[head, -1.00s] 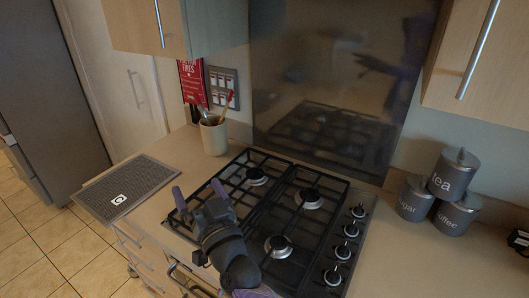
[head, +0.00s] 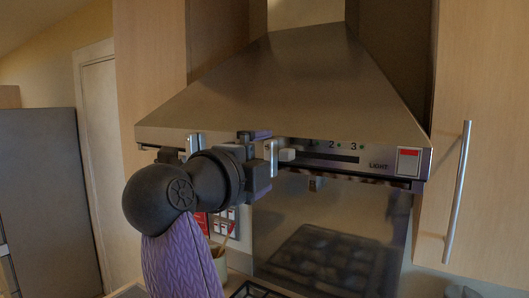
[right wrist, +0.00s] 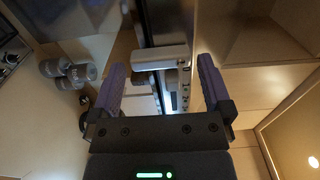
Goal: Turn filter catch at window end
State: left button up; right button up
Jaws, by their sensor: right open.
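The cooker hood (head: 285,85) fills the middle of the head view, with a control strip along its front edge. My right gripper (head: 259,165) is at that front edge, left of the light switch, and hides part of the strip. In the right wrist view its two purple fingers (right wrist: 162,72) are apart, with a pale grey bar (right wrist: 162,57) showing between their tips. I cannot tell whether that bar is the filter catch or whether the fingers touch it. A small brown piece (head: 316,184) hangs under the hood's edge. The filter is hidden. My left gripper is not in view.
A wall cupboard (head: 480,110) with a long handle is close on the right. The dark splashback (head: 330,240) is below the hood. A utensil pot (head: 220,263) stands behind my right arm. Canisters (right wrist: 75,72) show in the right wrist view.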

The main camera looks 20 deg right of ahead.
jog(key=shift+w+d, duration=0.35)
jog(key=shift+d, duration=0.1)
jog(key=c, duration=1)
jog(key=shift+w+a+r+m+p, duration=0.15)
jog(key=shift+m+p, duration=0.1)
jog(key=shift+m, duration=0.9)
jog(key=shift+w+a+f+m+p, duration=0.1)
jog(key=shift+m+p, duration=0.1)
jog(key=shift+m, duration=0.9)
jog(key=shift+w+a+r+m+p, duration=0.15)
jog(key=shift+m+p, duration=0.1)
jog(key=shift+m, duration=0.9)
jog(key=shift+f, duration=0.1)
